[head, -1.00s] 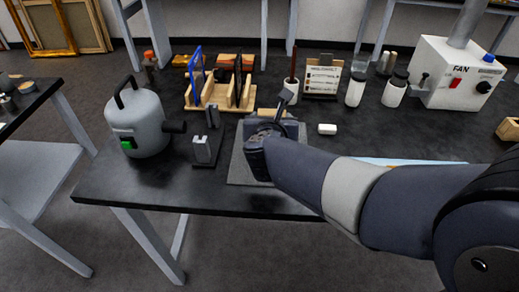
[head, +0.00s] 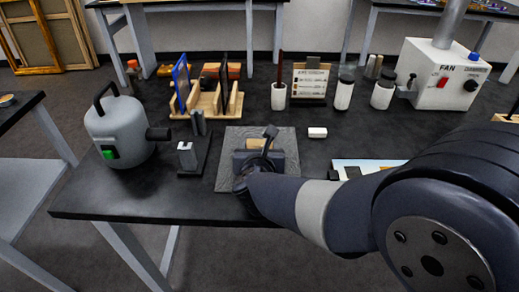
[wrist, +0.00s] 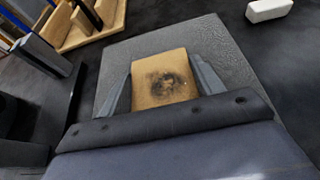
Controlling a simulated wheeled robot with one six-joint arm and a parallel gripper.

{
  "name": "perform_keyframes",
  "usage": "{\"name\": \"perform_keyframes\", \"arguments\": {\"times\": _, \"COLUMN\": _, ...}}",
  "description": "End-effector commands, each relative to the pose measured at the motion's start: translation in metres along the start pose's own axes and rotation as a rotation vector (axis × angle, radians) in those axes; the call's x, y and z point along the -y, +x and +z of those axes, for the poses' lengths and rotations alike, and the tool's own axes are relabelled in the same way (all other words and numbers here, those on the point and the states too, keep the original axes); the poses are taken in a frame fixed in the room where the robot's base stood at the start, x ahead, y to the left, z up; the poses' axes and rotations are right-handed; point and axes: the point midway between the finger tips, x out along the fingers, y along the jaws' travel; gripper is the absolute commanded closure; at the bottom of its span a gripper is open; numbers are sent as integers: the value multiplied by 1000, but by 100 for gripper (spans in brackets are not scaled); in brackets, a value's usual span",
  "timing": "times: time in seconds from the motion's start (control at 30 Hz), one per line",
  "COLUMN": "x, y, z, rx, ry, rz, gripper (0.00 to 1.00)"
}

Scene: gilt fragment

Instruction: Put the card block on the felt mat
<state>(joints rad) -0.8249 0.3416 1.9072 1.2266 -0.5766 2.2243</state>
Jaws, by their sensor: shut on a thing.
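The card block (head: 257,144) is a tan block with a dark smudge on its face, seen clearly in the wrist view (wrist: 160,80). My gripper (wrist: 163,88) is shut on it, with one grey finger against each side. In the head view my gripper (head: 262,155) is over the felt mat (head: 226,178), a grey textured mat on the black bench, which also shows around the block in the wrist view (wrist: 225,50). The block is over the mat's middle. I cannot tell whether its underside touches the mat. My wrist hides the mat's near part.
A white block (head: 317,132) lies right of the mat. A small dark stand with a metal block (head: 187,157) and a grey canister (head: 120,130) stand to the left. A wooden rack (head: 208,104) is behind. Jars and a fan box (head: 437,75) are at the back right.

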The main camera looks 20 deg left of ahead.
Motion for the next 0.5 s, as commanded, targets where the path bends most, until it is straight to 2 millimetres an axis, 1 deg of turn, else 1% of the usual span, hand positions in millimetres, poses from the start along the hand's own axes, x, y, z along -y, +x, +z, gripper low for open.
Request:
{"name": "perform_keyframes", "arguments": {"times": 0.03, "x": 0, "y": 0, "z": 0, "rx": 0, "ry": 0, "rz": 0, "gripper": 34}}
{"name": "perform_keyframes", "arguments": {"times": 0.27, "x": 0, "y": 0, "z": 0, "rx": 0, "ry": 0, "rz": 0, "gripper": 16}}
{"name": "perform_keyframes", "arguments": {"times": 0.5, "x": 0, "y": 0, "z": 0, "rx": 0, "ry": 0, "rz": 0, "gripper": 15}}
